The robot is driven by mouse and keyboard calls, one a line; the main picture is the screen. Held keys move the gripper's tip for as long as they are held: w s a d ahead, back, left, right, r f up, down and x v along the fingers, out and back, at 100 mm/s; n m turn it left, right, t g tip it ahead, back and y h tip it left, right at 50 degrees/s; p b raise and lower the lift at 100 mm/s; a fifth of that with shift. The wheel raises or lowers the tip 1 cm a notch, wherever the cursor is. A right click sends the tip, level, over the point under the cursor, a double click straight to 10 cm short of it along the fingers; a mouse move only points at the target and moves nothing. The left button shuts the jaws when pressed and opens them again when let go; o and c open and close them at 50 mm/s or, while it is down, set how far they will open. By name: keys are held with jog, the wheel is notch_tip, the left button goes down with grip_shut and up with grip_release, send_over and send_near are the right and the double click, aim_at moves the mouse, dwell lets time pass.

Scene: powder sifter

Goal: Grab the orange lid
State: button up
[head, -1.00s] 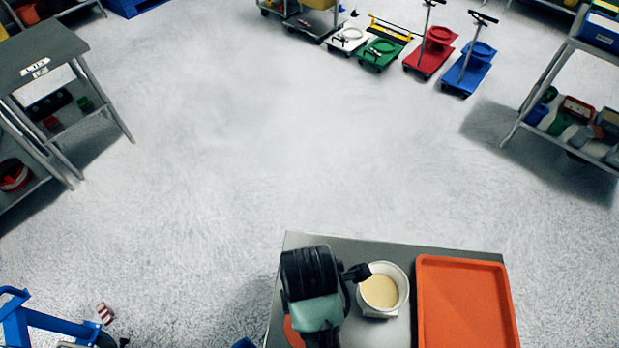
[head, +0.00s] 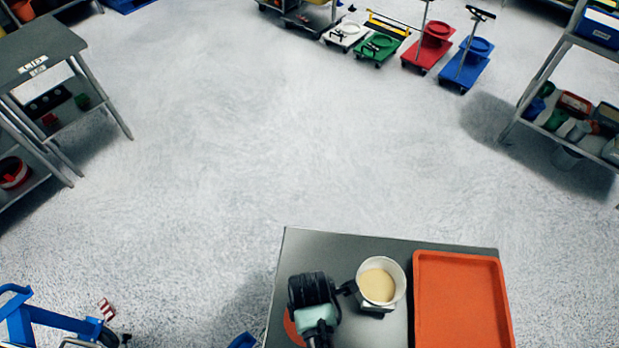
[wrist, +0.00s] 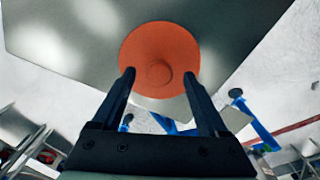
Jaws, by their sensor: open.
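The orange lid (wrist: 160,45) is a round disc with a small round knob at its centre. It lies on the grey table top (wrist: 60,35) in the wrist view. My gripper (wrist: 159,75) is open and empty, with its two dark fingertips on either side of the knob in the picture. I cannot tell whether the fingers touch the lid or how far above it they are. In the head view, the lid (head: 291,328) shows only as an orange sliver on the table's left part. My dark wrist and arm hide the rest.
A white cup of pale powder (head: 381,284) stands just right of my wrist. An orange tray (head: 460,300) covers the table's right side. The floor (head: 280,150) beyond the table is clear. Shelves stand left and right; coloured carts (head: 430,50) are at the back.

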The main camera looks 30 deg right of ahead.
jog(key=shift+f, duration=0.4)
grip_shut()
